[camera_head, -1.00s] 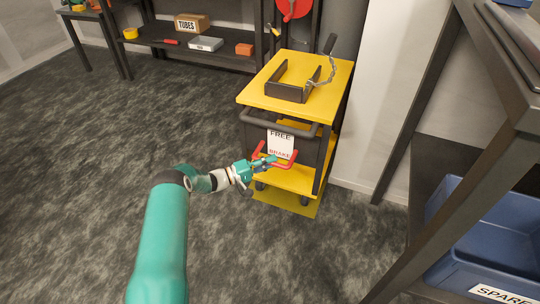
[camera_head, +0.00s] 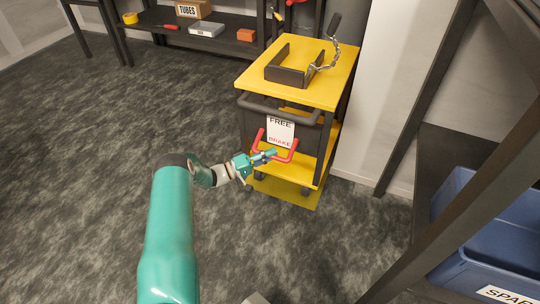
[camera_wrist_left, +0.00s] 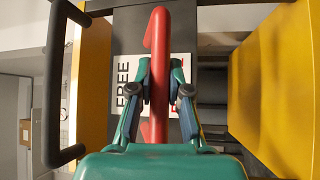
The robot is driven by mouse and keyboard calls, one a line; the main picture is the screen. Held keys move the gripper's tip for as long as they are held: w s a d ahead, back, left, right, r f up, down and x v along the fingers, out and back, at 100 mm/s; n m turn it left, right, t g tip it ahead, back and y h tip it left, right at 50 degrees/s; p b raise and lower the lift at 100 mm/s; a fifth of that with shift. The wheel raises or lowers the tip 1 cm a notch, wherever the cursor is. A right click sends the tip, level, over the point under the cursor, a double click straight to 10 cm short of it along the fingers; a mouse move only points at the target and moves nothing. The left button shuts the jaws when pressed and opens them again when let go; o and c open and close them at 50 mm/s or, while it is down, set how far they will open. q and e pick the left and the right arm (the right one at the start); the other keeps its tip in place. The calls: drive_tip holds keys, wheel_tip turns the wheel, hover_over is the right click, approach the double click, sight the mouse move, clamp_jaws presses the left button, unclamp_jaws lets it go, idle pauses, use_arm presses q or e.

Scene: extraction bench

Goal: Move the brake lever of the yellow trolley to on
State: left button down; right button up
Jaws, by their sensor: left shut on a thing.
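The yellow trolley (camera_head: 320,85) stands ahead, with a dark push handle (camera_head: 280,112) on its near side. Below that handle is a white label (camera_head: 280,131) reading FREE at the top and BRAKE at the bottom. The red brake lever (camera_head: 291,150) is a U-shaped bar in front of the label's lower part. My left gripper (camera_head: 268,156) is shut on the lever's crossbar. In the left wrist view, the fingers (camera_wrist_left: 159,92) close on both sides of the red lever (camera_wrist_left: 158,45), which partly covers the label (camera_wrist_left: 127,84). My right gripper is not in view.
A dark bracket (camera_head: 288,76) with a chained handle sits on the trolley top. A blue bin (camera_head: 480,225) stands in a dark rack at right. A shelf with a TUBES box (camera_head: 193,10) is at the back. The floor at left is clear.

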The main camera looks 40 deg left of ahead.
use_arm(q)
drive_tip(key=c, duration=1.1)
unclamp_jaws()
drive_tip(key=shift+f, duration=0.15)
drive_tip(key=shift+s, duration=0.1)
drive_tip(key=v, duration=1.2)
drive_tip(key=shift+f, duration=0.15)
